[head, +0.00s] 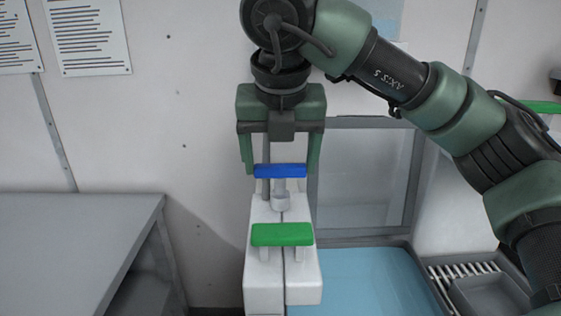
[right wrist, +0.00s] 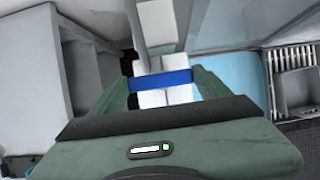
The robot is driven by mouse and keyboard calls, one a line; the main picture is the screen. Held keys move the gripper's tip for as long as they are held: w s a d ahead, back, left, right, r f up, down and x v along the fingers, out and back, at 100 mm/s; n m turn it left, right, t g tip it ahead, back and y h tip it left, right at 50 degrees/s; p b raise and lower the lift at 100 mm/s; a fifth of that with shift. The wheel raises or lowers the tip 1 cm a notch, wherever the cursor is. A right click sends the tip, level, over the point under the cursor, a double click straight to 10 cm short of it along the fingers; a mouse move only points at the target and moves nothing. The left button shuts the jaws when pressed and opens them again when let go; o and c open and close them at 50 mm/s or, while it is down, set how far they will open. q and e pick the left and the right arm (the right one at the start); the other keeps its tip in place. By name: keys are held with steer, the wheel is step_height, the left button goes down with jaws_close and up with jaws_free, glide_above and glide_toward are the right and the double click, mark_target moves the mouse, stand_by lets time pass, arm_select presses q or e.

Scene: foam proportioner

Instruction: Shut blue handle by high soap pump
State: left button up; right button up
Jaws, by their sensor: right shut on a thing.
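The blue handle (head: 280,171) lies crosswise above a short pale metal cylinder (head: 281,202) on the white pump unit (head: 264,283). My right gripper (head: 280,168) comes down from above, with one finger at each end of the handle, and is shut on it. In the right wrist view the blue handle (right wrist: 161,80) spans between the two green fingers, over the white body. A green handle (head: 282,234) sits lower and nearer on the same unit. My left gripper is not in view.
A grey table (head: 75,240) stands at the left. A light blue surface (head: 365,282) lies right of the pump, with a grey tray (head: 490,296) and a rack beyond it. A framed panel (head: 365,180) stands behind. Paper sheets (head: 88,35) hang on the wall.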

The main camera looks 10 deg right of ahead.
stand_by(0.4)
steer(key=o, duration=1.4)
steer(key=shift+c, duration=0.2)
steer(key=shift+r, duration=0.1)
steer(key=v, duration=0.7)
steer(key=shift+r, duration=0.3)
steer(key=shift+s, duration=0.15)
